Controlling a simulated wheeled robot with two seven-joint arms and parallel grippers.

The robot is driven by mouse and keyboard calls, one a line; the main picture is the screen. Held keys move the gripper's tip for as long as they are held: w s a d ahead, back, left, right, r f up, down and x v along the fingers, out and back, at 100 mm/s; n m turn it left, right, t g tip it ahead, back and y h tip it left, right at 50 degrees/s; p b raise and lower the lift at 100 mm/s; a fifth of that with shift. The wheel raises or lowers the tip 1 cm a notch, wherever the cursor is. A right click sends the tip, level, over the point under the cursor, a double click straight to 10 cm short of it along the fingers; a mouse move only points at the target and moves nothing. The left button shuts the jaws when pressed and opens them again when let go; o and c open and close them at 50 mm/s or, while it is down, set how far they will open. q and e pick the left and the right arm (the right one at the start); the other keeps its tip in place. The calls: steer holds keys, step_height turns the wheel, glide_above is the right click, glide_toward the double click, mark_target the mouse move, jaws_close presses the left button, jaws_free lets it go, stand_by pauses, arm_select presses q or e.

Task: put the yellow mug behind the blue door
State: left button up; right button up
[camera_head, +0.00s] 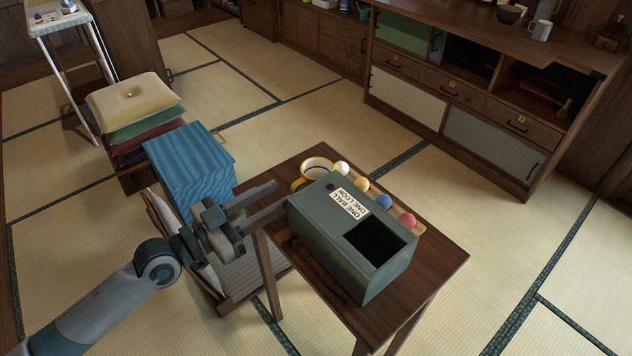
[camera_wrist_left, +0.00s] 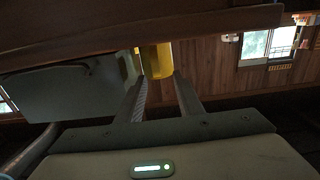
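The yellow mug (camera_head: 303,180) stands on the small wooden table, at the far left end of the grey-green box; its pale inside shows. My left gripper (camera_head: 280,195) is open at the table's left edge, its fingers pointing toward the mug, apart from it. In the left wrist view the yellow mug (camera_wrist_left: 157,61) shows just beyond and between the open fingertips (camera_wrist_left: 161,80). The low cabinet has a green panel (camera_head: 404,30), a cream door (camera_head: 407,98) and a bluish-grey door (camera_head: 489,140), which appears closed. My right gripper is out of view.
The box (camera_head: 325,235) fills much of the table (camera_head: 440,262), close to the mug. Several coloured balls (camera_head: 384,202) sit along its far side. A blue cloth-covered stack (camera_head: 190,170) and cushions (camera_head: 132,100) stand left. Tatami is clear between table and cabinet.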

mark_target(292, 191)
arm_select(q)
steer(key=shift+d, duration=0.1)
